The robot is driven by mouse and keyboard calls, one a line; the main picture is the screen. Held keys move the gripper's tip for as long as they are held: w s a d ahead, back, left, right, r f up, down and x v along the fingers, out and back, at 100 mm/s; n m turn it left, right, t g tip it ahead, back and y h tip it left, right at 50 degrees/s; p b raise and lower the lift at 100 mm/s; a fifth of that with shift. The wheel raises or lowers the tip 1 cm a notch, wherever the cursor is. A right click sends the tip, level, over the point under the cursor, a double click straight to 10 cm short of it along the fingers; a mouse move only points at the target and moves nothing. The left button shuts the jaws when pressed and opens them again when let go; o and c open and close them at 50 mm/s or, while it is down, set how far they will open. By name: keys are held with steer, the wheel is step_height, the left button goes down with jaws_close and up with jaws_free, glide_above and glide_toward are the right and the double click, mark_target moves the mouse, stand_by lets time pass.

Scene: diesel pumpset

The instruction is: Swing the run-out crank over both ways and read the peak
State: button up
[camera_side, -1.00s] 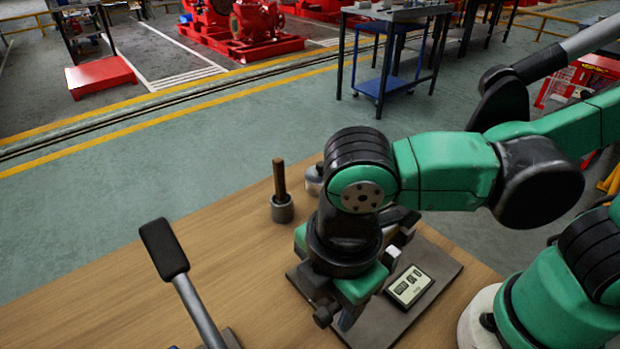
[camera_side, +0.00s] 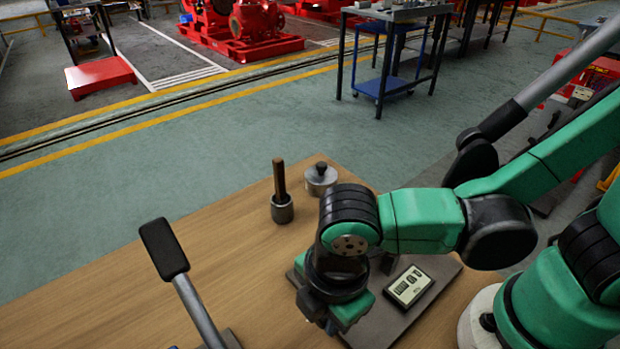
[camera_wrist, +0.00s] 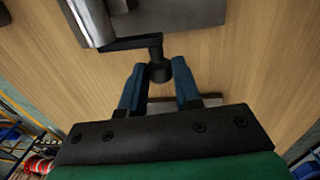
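The crank shows in the wrist view as a dark arm (camera_wrist: 132,43) coming off a steel cylinder (camera_wrist: 92,20), with a short black grip (camera_wrist: 160,72) at its end. In the side view my gripper is low over the grey base plate (camera_side: 436,290), and the arm hides most of the crank and the fingertips. A readout (camera_side: 409,286) on the plate shows dark digits too small to read surely.
A black-handled lever (camera_side: 165,250) stands at the front left of the wooden bench (camera_side: 120,310). A grey cup with a brown handle (camera_side: 282,205) and a silver piece with a black knob (camera_side: 321,178) stand behind my gripper. The bench's left middle is clear.

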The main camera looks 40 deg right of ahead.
jaws_close()
steer(key=shift+w+r+g, duration=0.15)
steer(key=shift+g, duration=0.15)
steer(key=shift+w+r+g, duration=0.3)
steer(key=shift+g, duration=0.6)
steer(key=shift+w+r+g, duration=0.25)
steer(key=shift+g, duration=0.65)
steer(key=shift+w+r+g, duration=0.3)
steer(key=shift+g, duration=0.6)
steer(key=o, duration=0.7)
jaws_free()
steer(key=shift+r, duration=0.15)
steer(key=shift+v, duration=2.7)
